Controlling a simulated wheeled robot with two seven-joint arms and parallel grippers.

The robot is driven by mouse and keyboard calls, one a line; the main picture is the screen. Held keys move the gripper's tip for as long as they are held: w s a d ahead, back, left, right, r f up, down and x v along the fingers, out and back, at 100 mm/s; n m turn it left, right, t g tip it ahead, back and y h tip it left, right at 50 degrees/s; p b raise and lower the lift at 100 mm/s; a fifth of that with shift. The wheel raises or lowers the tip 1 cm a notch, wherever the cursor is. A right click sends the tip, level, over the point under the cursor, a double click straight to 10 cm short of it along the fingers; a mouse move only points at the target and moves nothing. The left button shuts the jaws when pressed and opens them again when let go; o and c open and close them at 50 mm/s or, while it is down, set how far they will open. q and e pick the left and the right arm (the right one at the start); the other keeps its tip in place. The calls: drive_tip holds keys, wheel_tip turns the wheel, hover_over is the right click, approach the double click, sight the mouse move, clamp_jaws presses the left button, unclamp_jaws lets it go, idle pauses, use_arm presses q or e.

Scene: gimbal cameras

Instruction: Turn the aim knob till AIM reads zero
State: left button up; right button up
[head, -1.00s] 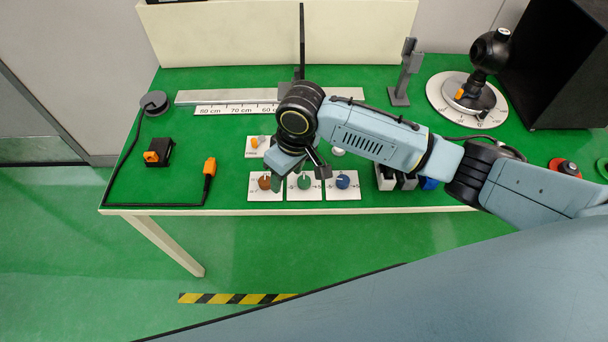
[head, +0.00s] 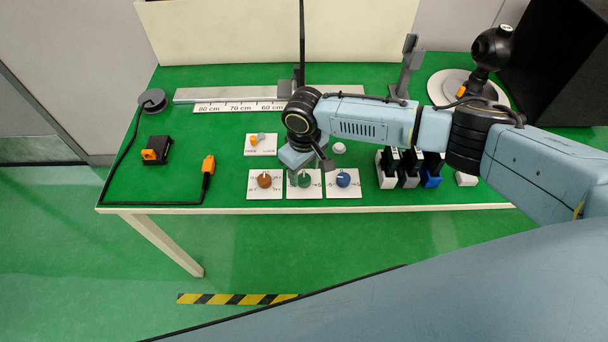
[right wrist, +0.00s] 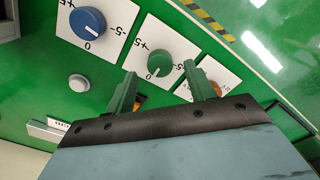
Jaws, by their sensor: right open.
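Three knobs stand in a row on white plates near the table's front edge: a brown-orange knob (head: 264,180), a green knob (head: 304,181) and a blue knob (head: 343,179). Their name labels are too small to read, so I cannot tell which is the aim knob. No AIM readout is legible. My right gripper (right wrist: 160,72) is open, its two green fingers either side of the green knob (right wrist: 159,55) in the right wrist view. Contact cannot be told. The green knob's white mark points near 0. The blue knob (right wrist: 87,20) is clear of the fingers. My left gripper is not in view.
A free/lock switch plate (head: 252,155) and a white button (head: 339,148) sit behind the knobs. Several black, white and blue blocks (head: 410,170) stand to the right. A cabled orange plug (head: 208,165) lies left. A black-headed device on a round dial (head: 437,90) stands back right.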

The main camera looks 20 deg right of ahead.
sight(305, 179)
drive_tip(key=shift+f, duration=1.3)
drive_tip(key=c, duration=1)
drive_tip(key=shift+r+m+p, duration=0.2)
drive_tip(key=shift+m+p, duration=0.4)
drive_tip(key=shift+p, duration=0.2)
drive_tip(key=m+p, duration=0.4)
drive_tip(key=shift+s+p, duration=0.1)
drive_tip(key=shift+p, duration=0.2)
drive_tip(key=shift+m+p, duration=0.7)
drive_tip(key=shift+m, duration=0.3)
drive_tip(key=m+p, duration=0.2)
drive_tip(key=m, duration=0.1)
drive_tip(key=shift+m, duration=0.3)
drive_tip(key=shift+f+m+p, duration=0.1)
drive_tip(key=shift+m+p, duration=1)
drive_tip(key=shift+m, duration=1.2)
